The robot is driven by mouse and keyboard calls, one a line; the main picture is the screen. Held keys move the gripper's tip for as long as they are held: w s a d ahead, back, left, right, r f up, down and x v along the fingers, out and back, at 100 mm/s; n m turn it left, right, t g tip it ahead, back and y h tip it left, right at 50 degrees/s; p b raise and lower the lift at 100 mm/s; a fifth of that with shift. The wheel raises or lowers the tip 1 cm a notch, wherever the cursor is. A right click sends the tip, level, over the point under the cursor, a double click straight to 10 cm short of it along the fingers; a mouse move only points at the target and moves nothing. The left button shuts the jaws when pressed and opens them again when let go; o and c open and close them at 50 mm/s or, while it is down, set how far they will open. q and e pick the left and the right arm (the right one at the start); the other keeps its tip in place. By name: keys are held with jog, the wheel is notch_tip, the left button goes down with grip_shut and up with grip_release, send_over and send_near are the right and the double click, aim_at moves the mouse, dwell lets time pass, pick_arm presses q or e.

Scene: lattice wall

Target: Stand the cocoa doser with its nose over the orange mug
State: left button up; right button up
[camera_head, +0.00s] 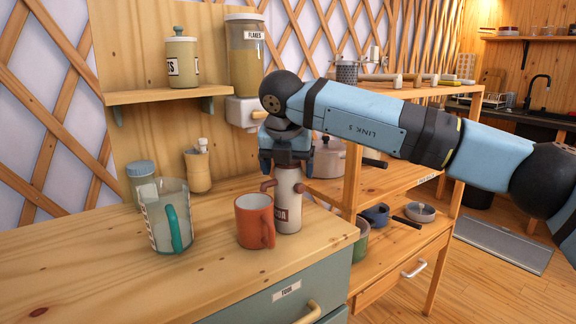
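The cocoa doser (289,212) is a white cylinder with a dark label. It stands upright on the wooden counter, just right of and behind the orange mug (255,225). Its brown nose (268,185) points left, and in the picture it shows above the right side of the mug's rim. The mug is upright with its handle toward the right front. My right gripper (287,168) points down over the doser's top, its fingers spread to either side with gaps visible. The doser's top is hidden by the gripper. My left gripper is out of view.
A clear measuring jug (167,218) with a teal handle stands left of the mug. A lidded jar (142,182) and a wooden canister (197,170) stand behind. A wall dispenser (245,62) and shelf (165,95) are above. The front counter (110,285) is clear.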

jog(key=shift+r, duration=0.3)
jog(key=shift+s+r+p, duration=0.1)
jog(key=shift+r+p, duration=0.2)
jog(key=shift+r, duration=0.05)
jog(key=p+v, duration=0.1)
jog(key=v, duration=0.2)
jog(key=shift+r, duration=0.25)
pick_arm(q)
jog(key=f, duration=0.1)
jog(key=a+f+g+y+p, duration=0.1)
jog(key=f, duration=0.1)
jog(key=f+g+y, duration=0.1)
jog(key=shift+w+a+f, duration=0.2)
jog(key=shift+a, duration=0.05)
pick_arm(e)
jog(key=v, duration=0.7)
jog(key=shift+s+r, duration=0.25)
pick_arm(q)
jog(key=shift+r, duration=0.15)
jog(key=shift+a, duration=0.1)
pick_arm(e)
jog(key=shift+f, duration=0.1)
